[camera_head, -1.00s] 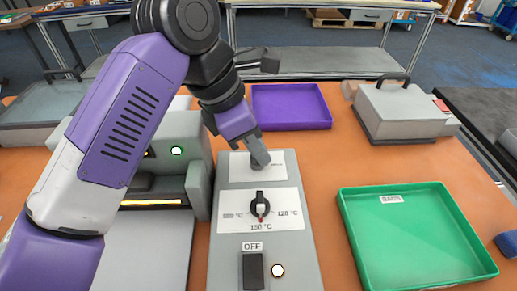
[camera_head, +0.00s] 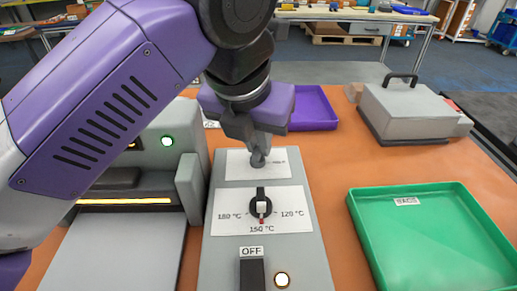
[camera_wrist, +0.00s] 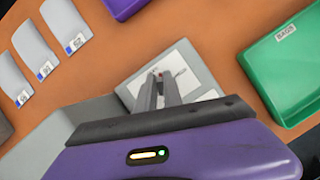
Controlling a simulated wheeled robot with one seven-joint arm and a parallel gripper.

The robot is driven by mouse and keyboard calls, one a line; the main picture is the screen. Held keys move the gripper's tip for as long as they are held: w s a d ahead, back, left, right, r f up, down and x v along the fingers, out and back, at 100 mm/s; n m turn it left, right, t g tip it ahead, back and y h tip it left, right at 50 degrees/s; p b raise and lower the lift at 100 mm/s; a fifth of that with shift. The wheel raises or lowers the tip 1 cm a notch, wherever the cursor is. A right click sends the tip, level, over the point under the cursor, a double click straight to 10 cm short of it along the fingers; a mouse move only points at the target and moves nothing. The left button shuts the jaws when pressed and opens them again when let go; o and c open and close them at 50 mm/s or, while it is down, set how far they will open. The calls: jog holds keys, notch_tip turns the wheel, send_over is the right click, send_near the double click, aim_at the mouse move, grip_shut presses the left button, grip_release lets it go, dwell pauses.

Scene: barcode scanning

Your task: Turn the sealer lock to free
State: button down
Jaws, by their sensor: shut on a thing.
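The sealer lock (camera_head: 257,158) is a small grey knob on the white plate at the far end of the grey control panel (camera_head: 216,232). My gripper (camera_head: 258,148) points down at it from above, shut on the knob. In the wrist view my gripper's fingers (camera_wrist: 161,88) reach to the white plate, with a small red mark beside their tips. The fingers hide most of the lock, and I cannot read its setting. The temperature dial (camera_head: 261,205) nearer me has its pointer toward 150 °C. The switch (camera_head: 252,271) below it is labelled OFF.
The sealer body (camera_head: 150,150), with a green light and a glowing slot, stands left of the panel. A green tray (camera_head: 360,238) labelled BAGS lies right. A purple tray (camera_head: 312,108) and a grey handled box (camera_head: 410,108) are behind. Orange table shows between panel and green tray.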

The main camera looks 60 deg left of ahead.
jog(key=shift+n+g+y+b, duration=0.35)
jog(key=shift+n+b, duration=0.35)
jog(key=shift+n, duration=0.45)
jog(key=shift+n+g+y+b, duration=0.3)
jog(key=shift+n+b, duration=0.35)
jog(key=shift+n, duration=0.5)
jog(key=c, duration=1.5)
grip_release()
jog(key=shift+r, duration=0.1)
jog(key=v, duration=0.7)
jog(key=shift+d+r+p, duration=0.1)
jog(key=shift+r+p, duration=0.25)
jog(key=shift+s, duration=0.1)
